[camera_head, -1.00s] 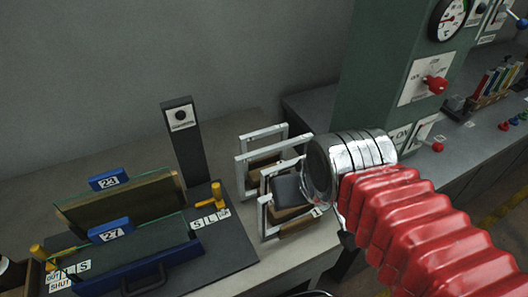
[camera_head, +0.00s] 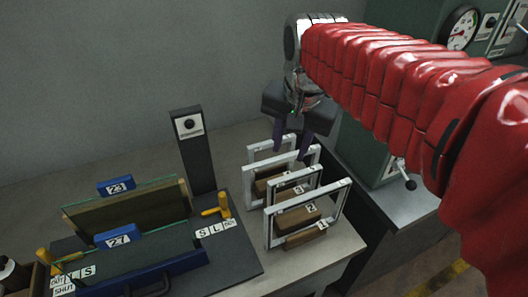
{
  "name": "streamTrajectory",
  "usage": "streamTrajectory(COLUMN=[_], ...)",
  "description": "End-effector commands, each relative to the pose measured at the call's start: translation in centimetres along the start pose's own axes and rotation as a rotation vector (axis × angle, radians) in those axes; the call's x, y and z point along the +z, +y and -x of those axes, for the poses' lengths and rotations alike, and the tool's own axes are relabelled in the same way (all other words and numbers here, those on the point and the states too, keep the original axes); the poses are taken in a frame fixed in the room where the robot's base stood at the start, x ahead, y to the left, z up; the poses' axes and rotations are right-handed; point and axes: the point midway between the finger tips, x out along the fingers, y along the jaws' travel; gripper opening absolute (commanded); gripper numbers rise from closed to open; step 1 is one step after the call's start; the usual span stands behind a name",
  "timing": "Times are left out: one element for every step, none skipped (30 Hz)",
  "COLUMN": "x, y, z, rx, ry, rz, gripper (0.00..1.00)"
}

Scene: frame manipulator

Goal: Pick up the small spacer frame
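Several silver rectangular frames stand upright one behind another in a wooden rack on the bench, in the middle of the head view. The front frame (camera_head: 343,205) looks the largest. The rearmost frame (camera_head: 256,147) looks small, partly behind the others. I cannot tell for sure which is the small spacer frame. My gripper (camera_head: 290,152) points down over the rear frames with its two dark fingers apart. It looks open and empty. Whether its fingertips touch a frame cannot be told.
The rack's wooden blocks (camera_head: 297,217) carry number tags. At left is a dark fixture with a glass-edged panel (camera_head: 130,212), blue clips 23 and 27 and yellow handles. A dark post (camera_head: 197,155) stands left of the rack. A green machine with a gauge (camera_head: 459,28) is at right.

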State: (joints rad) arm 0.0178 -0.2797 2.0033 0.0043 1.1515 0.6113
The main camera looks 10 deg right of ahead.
Motion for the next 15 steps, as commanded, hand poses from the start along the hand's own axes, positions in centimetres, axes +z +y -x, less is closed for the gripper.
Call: streamTrajectory(x=[-0.9, -1.3, -1.9, -2.4, -2.8, -3.4, -3.8, -4.3, -4.8, -5.2, -5.7, -6.2, -6.6, -7.0, -7.6], y=[-0.7, -1.0, -1.4, -1.7, -2.1, -2.5, -2.8, -3.1, -3.5, -3.8, -4.2, -4.6, -4.9, -5.2, -5.5], z=[-0.2, -0.2, -0.4, -0.5, -0.5, -0.7, -0.9, -1.0, -1.2, -1.4, -1.6, -1.8, -2.1, -2.3, -2.6], rx=[0.010, 0.017, 0.025, 0.031, 0.038, 0.046, 0.054, 0.061, 0.070, 0.079, 0.086, 0.096, 0.105, 0.113, 0.124], ry=[-0.013, -0.021, -0.031, -0.037, -0.044, -0.053, -0.060, -0.065, -0.073, -0.080, -0.085, -0.092, -0.098, -0.102, -0.109], rz=[-0.040, -0.066, -0.101, -0.127, -0.153, -0.188, -0.214, -0.239, -0.274, -0.300, -0.326, -0.361, -0.387, -0.413, -0.447], gripper=[0.34, 0.34, 0.34, 0.34, 0.34, 0.34, 0.34, 0.34, 0.34, 0.34, 0.34, 0.34, 0.34, 0.34, 0.34])
